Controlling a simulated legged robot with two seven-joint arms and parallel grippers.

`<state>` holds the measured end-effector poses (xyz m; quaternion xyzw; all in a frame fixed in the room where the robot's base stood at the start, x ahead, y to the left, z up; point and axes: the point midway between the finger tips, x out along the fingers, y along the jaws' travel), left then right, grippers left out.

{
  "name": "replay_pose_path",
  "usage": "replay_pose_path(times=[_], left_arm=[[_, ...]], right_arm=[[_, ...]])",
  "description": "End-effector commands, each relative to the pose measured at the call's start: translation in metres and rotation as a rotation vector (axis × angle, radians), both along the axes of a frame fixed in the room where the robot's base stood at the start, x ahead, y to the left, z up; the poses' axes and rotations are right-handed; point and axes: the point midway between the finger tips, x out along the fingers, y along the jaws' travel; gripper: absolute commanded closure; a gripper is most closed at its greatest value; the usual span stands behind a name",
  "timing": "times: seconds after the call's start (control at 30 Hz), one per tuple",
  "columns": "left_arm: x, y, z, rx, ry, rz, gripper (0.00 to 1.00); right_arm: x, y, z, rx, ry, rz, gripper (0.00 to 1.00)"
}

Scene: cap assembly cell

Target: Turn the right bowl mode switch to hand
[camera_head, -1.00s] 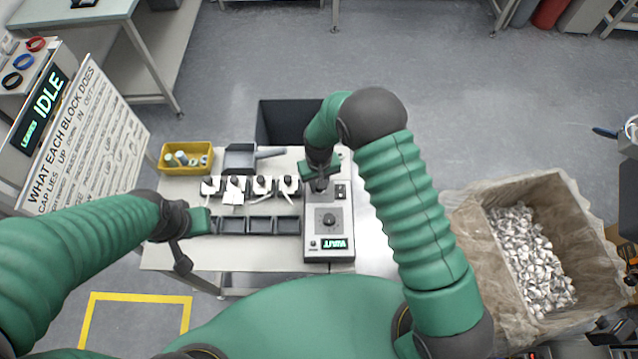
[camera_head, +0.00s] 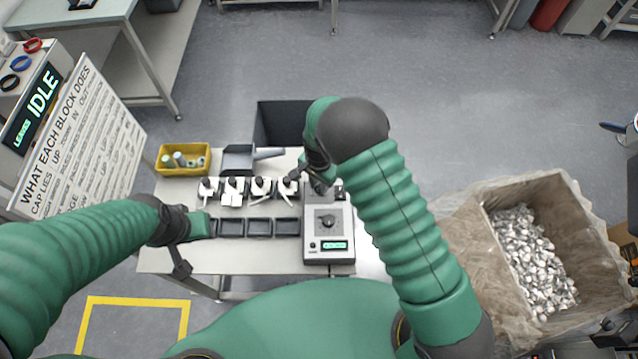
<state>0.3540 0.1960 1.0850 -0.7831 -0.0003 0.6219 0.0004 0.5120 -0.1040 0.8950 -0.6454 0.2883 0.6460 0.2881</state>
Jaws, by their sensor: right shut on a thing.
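A grey control box (camera_head: 328,252) stands at the right end of the bench, with a round black knob (camera_head: 326,222) and a small lit green display (camera_head: 335,245) on its face. My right gripper (camera_head: 318,186) is down at the box's far end, shut on a switch there. The gripper and wrist hide that switch, so its setting and labels cannot be read. My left gripper (camera_head: 181,268) hangs by the bench's left front part, clear of the box; its jaws are too small to judge.
Several white pieces with dark tops (camera_head: 260,187) stand in a row left of the box, behind dark trays (camera_head: 259,228). A yellow bin (camera_head: 184,159) and a grey scoop (camera_head: 240,158) lie at the back left. A carton of metallic pieces (camera_head: 530,250) stands right.

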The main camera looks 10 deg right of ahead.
Motion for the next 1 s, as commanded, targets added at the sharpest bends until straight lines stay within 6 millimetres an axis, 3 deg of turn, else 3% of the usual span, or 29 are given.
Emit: replay_pose_path(times=[0.5, 1.0], left_arm=[[0.0, 0.0, 0.0025, 0.0, 0.0, 0.0, 0.64], [0.0, 0.0, 0.0027, 0.0, 0.0, 0.0, 0.64]], right_arm=[[-0.0037, 0.0037, -0.0021, 0.002, 0.011, -0.312, 1.0], [-0.0032, 0.0043, -0.0022, 0.003, 0.01, -0.357, 1.0]])
